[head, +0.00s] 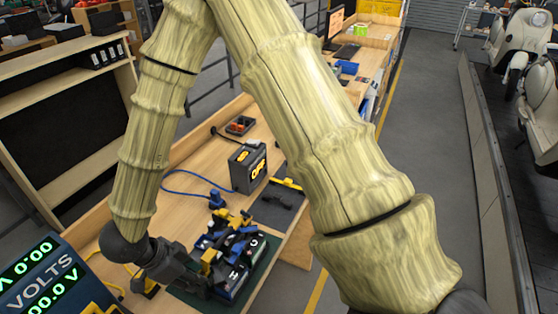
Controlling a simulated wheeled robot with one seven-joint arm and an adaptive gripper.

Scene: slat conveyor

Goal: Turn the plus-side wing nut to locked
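A blue and dark battery-like unit (236,278) with white markings sits on a dark green mat (262,268) on the wooden bench. Small yellow parts (208,257) and blue parts stand on its top. They are too small to tell which is the plus-side wing nut or how it is turned. My dark gripper (204,277) is low at the unit's left side, close to the yellow parts. Its fingertips blend into the dark parts there, so I cannot tell whether they are open or touching anything.
A grey box reading OFF (248,166) stands behind the unit, with a blue cable (180,190) beside it. A dark tray with a yellow edge (277,205) lies to the right. A volts display (45,280) is at lower left. My arm hides part of the bench.

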